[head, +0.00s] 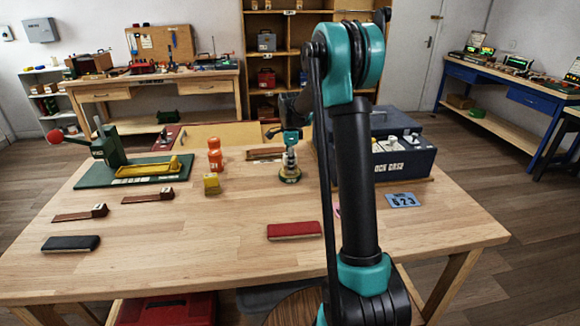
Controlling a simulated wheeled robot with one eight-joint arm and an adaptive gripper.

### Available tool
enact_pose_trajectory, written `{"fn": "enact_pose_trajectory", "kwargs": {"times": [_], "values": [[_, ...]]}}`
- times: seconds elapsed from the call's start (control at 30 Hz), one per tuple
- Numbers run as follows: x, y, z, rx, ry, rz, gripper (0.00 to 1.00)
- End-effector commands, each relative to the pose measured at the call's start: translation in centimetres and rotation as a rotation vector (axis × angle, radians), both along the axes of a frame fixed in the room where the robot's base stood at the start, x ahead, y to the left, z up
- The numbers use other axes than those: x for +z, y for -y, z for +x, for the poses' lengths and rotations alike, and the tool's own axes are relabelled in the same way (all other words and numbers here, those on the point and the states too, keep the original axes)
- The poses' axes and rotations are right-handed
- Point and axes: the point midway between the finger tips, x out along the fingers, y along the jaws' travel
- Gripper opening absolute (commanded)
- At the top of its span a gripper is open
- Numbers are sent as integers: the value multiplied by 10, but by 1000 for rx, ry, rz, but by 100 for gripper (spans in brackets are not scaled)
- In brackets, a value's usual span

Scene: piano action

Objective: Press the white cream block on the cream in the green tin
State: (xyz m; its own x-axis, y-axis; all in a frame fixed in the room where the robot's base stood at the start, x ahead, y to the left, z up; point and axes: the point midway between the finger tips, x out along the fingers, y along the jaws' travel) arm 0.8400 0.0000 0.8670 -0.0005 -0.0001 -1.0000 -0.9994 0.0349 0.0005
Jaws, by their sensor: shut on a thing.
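The green tin (290,179) stands on the wooden table, a little right of the middle, small in the head view. My gripper (291,149) points down straight above it and is shut on a pale piece, which I take as the white cream block (290,160). The pale piece is right over the tin's mouth. I cannot tell whether it touches the cream, which is hidden under it. The details of the fingertips are too small to make out.
A dark case (398,166) stands close right of the tin, behind my arm. A red block (294,231) lies in front.

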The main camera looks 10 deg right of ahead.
Motion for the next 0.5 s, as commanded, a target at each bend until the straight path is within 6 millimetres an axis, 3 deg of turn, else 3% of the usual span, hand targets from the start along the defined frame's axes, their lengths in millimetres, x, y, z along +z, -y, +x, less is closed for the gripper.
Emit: {"fn": "enact_pose_trajectory", "kwargs": {"times": [0.5], "values": [[38,0,0,0,1,0,15]]}}
